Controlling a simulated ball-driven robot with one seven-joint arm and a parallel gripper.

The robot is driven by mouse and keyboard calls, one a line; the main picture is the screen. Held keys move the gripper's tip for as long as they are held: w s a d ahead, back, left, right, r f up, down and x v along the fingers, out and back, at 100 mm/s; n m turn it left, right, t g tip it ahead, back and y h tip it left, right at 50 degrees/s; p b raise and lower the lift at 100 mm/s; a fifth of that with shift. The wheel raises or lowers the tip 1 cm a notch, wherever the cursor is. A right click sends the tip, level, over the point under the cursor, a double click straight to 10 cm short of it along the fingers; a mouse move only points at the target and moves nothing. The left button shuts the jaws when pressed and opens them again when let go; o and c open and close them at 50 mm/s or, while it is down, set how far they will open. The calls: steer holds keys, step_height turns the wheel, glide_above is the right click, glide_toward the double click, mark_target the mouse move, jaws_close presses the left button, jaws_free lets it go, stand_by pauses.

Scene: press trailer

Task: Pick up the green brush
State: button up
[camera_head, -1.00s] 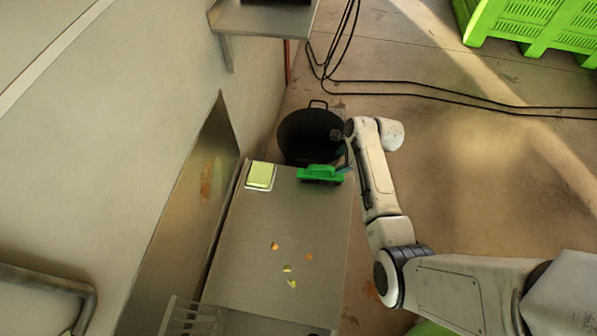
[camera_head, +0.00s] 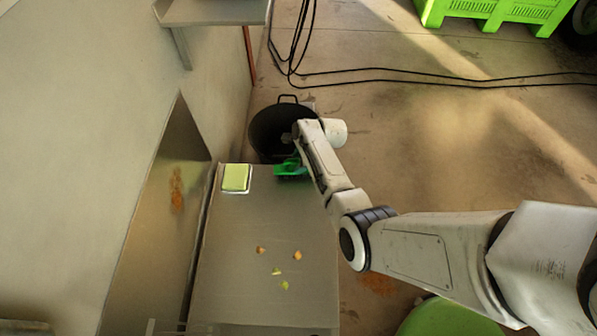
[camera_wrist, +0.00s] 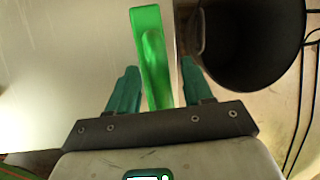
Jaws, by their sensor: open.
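The green brush (camera_head: 290,167) lies at the far edge of the steel table (camera_head: 225,290), beside the black bucket. In the wrist view the brush (camera_wrist: 152,60) runs lengthwise between the two teal fingers of my gripper (camera_wrist: 157,92). My gripper is open, with a gap visible on each side of the brush. In the head view my arm covers part of the brush and hides the fingertips. I cannot tell how high the fingers are above the table.
A black bucket (camera_head: 270,135) stands on the floor just past the table's far edge. A yellow-green pad (camera_head: 236,178) lies left of the brush. Several small scraps (camera_head: 276,271) lie mid-table. Black hoses (camera_head: 400,71) and a green crate (camera_head: 490,10) are farther back.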

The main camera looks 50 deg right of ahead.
jaws_close()
stand_by(0.5)
